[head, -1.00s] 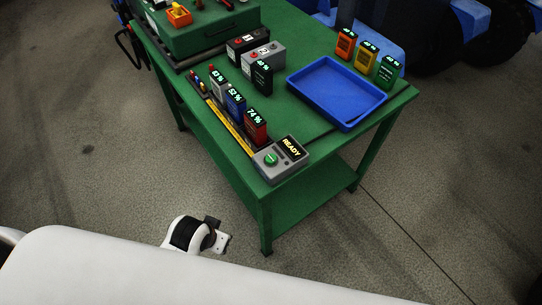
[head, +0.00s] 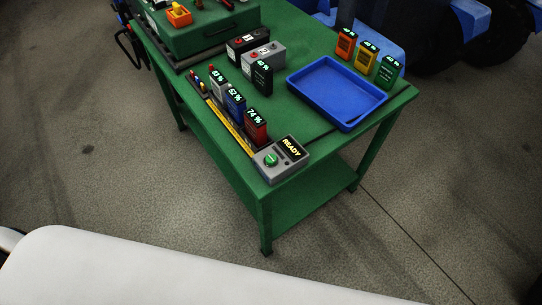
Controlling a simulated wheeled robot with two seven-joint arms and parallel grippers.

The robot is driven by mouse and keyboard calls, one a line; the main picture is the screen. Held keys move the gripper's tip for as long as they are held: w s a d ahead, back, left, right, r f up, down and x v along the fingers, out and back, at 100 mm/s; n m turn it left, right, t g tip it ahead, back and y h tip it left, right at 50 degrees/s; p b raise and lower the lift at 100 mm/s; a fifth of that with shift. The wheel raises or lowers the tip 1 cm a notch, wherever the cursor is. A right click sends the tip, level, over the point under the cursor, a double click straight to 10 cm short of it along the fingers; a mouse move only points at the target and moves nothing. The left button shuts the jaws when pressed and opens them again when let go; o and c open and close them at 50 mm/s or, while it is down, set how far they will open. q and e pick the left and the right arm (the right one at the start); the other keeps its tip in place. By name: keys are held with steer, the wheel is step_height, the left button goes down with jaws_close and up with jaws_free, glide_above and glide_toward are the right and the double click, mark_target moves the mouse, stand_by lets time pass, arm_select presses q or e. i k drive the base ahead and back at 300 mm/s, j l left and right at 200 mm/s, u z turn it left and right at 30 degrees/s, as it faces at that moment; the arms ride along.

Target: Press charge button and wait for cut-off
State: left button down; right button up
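A grey charger unit (head: 283,161) sits at the near corner of the green table. It has a round green button (head: 271,160) and a small screen (head: 291,147) that reads READY. A row of batteries runs back along the table edge from it: a red one (head: 256,127) showing 74 %, a blue one (head: 235,104) showing 52 %, and a grey one (head: 219,85) showing what looks like 63 %. Neither of my grippers is in view. Nothing touches the button.
A blue tray (head: 337,121) lies empty on the right. Orange (head: 346,45), yellow (head: 366,53) and green (head: 387,70) batteries stand behind it. A black battery (head: 262,79) stands mid-table near two larger batteries. A green toolbox (head: 205,32) is at the back. Floor before the table is clear.

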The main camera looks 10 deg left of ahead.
mark_target(270, 158)
steer(key=i+l, duration=1.1)
steer(key=u, duration=2.75)
